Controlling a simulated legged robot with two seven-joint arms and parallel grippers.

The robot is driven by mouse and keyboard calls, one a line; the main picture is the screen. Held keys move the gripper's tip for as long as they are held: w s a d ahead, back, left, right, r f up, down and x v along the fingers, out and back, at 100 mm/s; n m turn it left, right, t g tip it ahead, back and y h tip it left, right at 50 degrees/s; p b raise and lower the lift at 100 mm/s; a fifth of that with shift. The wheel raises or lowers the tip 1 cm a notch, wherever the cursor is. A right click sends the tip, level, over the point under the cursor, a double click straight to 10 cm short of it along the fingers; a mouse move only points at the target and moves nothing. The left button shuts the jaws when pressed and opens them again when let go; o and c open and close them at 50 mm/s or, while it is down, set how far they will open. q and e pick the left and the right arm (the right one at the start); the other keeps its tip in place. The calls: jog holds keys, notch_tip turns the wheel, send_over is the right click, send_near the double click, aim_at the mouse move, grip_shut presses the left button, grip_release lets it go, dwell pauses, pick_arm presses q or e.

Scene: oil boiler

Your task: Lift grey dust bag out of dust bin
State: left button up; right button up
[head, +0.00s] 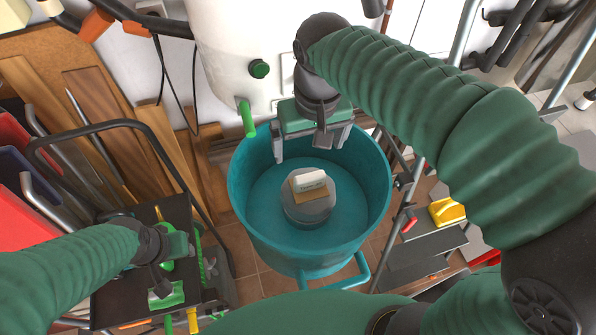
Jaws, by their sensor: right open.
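The dust bin (245,205) is a wide, round teal tub, open at the top, in the middle of the head view. Inside it, a grey rounded object (309,211), which looks like the dust bag, sits near the middle. A small white and brown piece (309,184) lies on its top. My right gripper (311,150) is open and empty, over the far part of the bin opening, behind the grey object and apart from it in the picture. My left gripper (176,268) is at lower left, over a dark cart; its jaws are unclear.
A white tank (228,50) with a green handle stands behind the bin. The dark cart (120,292) with a curved handle stands to the left. A yellow item (447,211) and grey steps (425,248) are to the right. The bin's own teal handle (340,280) juts toward me.

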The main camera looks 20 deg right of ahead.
send_over(309, 174)
jog(key=s, duration=0.3)
notch_tip(309, 174, down, 6)
jog(key=shift+w+d+f+p, duration=0.1)
jog(key=shift+w+f+p, duration=0.2)
jog(key=shift+f, duration=0.6)
jog(key=f, duration=0.1)
jog(key=w+f, duration=0.2)
jog(key=f, duration=0.1)
jog(key=shift+w, duration=0.25)
jog(key=f, duration=0.2)
jog(key=f+p, duration=0.1)
jog(key=shift+s+a+f, duration=0.2)
jog(key=shift+s+f, duration=0.25)
jog(key=shift+f, duration=0.05)
jog(key=shift+d, duration=0.1)
jog(key=shift+w+d+f, duration=0.1)
jog(key=shift+w, duration=0.2)
jog(key=c, duration=0.5)
pick_arm(q)
jog(key=shift+s+d+r, duration=0.1)
jog(key=shift+s+r, duration=0.3)
jog(key=shift+r, duration=0.25)
jog(key=shift+s+d+r, duration=0.1)
jog(key=shift+s+r, duration=0.3)
jog(key=shift+r, duration=0.2)
pick_arm(e)
jog(key=c, duration=1.3)
